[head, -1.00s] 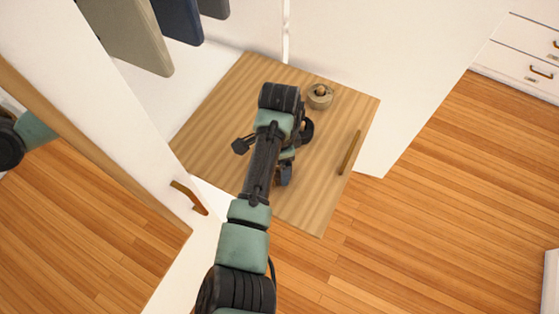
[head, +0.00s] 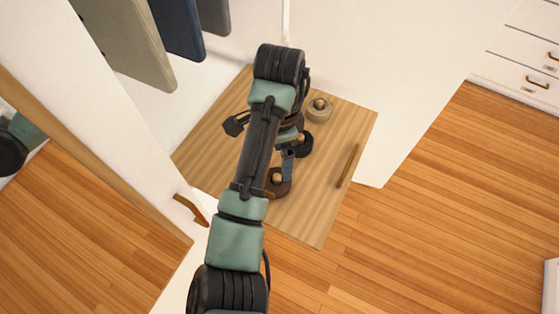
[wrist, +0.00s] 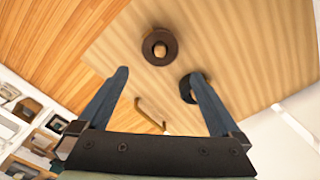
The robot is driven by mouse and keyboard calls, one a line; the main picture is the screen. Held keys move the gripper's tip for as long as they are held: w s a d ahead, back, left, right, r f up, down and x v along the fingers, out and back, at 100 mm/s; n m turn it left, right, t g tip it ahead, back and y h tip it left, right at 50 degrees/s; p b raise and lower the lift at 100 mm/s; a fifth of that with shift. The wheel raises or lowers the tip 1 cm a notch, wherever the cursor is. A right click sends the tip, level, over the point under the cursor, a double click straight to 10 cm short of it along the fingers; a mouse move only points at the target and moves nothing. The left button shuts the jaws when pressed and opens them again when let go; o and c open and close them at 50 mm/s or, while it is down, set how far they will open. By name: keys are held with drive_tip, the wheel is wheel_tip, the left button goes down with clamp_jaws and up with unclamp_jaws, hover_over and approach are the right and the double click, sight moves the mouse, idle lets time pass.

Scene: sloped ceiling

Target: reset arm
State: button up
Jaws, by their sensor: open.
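My gripper (wrist: 158,75) is open in the wrist view, its two blue-grey fingers spread with nothing between them. In the head view my gripper (head: 288,165) is partly hidden under my arm, above the wooden surface (head: 215,150). A brown round piece with a light knob (wrist: 160,35) lies beyond the fingertips; it also shows in the head view (head: 281,188). A dark round piece (head: 304,148) lies beside it, partly covered by the right finger in the wrist view (wrist: 185,90). A beige round piece (head: 319,114) sits farther back.
The wooden surface has a long handle (head: 347,166) at its right. Grey and blue hanging panels (head: 180,25) are at upper left. An open white door with a brown handle (head: 190,209) stands close left of my arm. White walls border the back and right; wooden floor lies open at right.

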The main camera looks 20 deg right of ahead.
drive_tip(key=shift+r, duration=1)
drive_tip(key=w+d+r+n+t+h+p, duration=0.25)
drive_tip(key=w+r+t, duration=0.25)
drive_tip(key=r, duration=0.6)
drive_tip(key=w+d+r+n+t+h+p, duration=0.25)
drive_tip(key=w+r+t, duration=0.2)
drive_tip(key=r, duration=0.75)
drive_tip(key=w+a+r+n+t+h+p, duration=0.1)
drive_tip(key=a+r+n+t, duration=0.1)
drive_tip(key=r, duration=0.4)
drive_tip(key=w+a+r+n+t+p, duration=0.1)
drive_tip(key=r+t, duration=0.1)
drive_tip(key=r, duration=0.5)
drive_tip(key=s+a+r+n+t+p, duration=0.1)
drive_tip(key=s+a+r+n+t, duration=0.2)
drive_tip(key=r, duration=0.5)
drive_tip(key=s+a+r+n+t+p, duration=0.15)
drive_tip(key=a+r+t, duration=0.3)
drive_tip(key=r, duration=0.45)
drive_tip(key=s+a+r+n+t+y+p, duration=0.1)
drive_tip(key=s+a+r+n+t+y, duration=0.5)
drive_tip(key=s+a+r, duration=0.3)
drive_tip(key=s+r+n, duration=0.1)
drive_tip(key=s+r, duration=0.2)
drive_tip(key=r, duration=0.1)
drive_tip(key=shift+s+a, duration=0.15)
drive_tip(key=shift+a, duration=0.05)
